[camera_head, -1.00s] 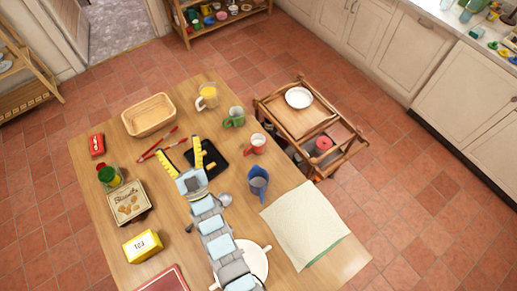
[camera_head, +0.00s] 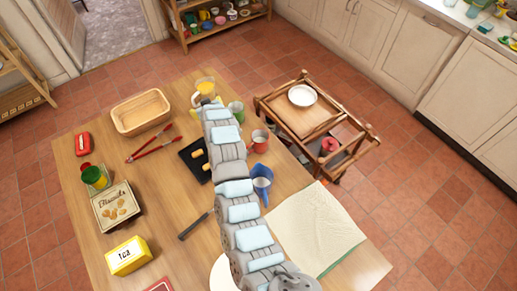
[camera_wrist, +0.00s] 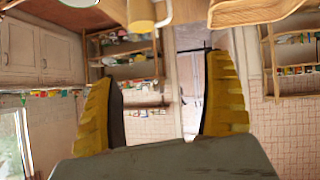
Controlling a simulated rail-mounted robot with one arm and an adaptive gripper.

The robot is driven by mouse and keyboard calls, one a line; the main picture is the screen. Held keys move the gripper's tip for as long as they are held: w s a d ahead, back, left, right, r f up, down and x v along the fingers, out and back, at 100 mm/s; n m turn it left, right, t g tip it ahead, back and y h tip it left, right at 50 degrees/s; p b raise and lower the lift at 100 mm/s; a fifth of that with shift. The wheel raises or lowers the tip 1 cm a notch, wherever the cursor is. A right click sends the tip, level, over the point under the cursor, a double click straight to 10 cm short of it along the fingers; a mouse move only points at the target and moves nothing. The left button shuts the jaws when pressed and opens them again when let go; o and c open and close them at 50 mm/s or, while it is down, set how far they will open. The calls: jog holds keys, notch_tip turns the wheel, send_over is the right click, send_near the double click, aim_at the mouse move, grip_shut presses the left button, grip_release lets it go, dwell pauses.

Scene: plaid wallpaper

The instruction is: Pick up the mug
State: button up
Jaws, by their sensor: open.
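A blue mug (camera_head: 262,183), a red mug (camera_head: 260,139) and a green mug (camera_head: 236,109) stand along the table's right side; the task does not say which one is meant. A jug of orange juice (camera_head: 206,86) stands at the far end. My gripper (camera_head: 207,103) points toward that end, close to the jug, mostly hidden behind my arm. In the wrist view, upside down, my gripper's yellow fingers (camera_wrist: 160,105) are wide apart with nothing between them. The yellow jug (camera_wrist: 140,15) shows beyond them at the top edge.
A basket (camera_head: 141,111), red pliers-like tool (camera_head: 152,145), black tray (camera_head: 187,158), biscuit tin (camera_head: 115,206) and tea box (camera_head: 128,256) lie left of my arm. A cloth (camera_head: 315,228) covers the right front. A wooden trolley (camera_head: 300,122) stands beside the table.

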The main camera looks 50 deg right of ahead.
jog(key=s+d+f+g+y+b, duration=0.2)
jog(key=s+d+f+g+b, duration=0.1)
jog(key=s+d+g+b, duration=0.3)
jog(key=n+g+y+b, duration=0.1)
jog(key=g+y+b, duration=0.1)
send_near(249, 145)
jog(key=shift+g, duration=0.3)
jog(key=shift+w+f+b, duration=0.3)
jog(key=shift+f+b, duration=0.15)
jog(key=shift+f, duration=1)
jog(key=shift+w+f+b, duration=0.25)
jog(key=shift+f+b, duration=0.25)
jog(key=shift+f, duration=1)
jog(key=shift+w+f+b, duration=0.3)
jog(key=shift+f+b, duration=0.15)
jog(key=shift+f, duration=1)
jog(key=shift+w+f+b, duration=0.2)
jog(key=shift+f+b, duration=0.2)
jog(key=shift+f, duration=0.8)
jog(key=c, duration=1.3)
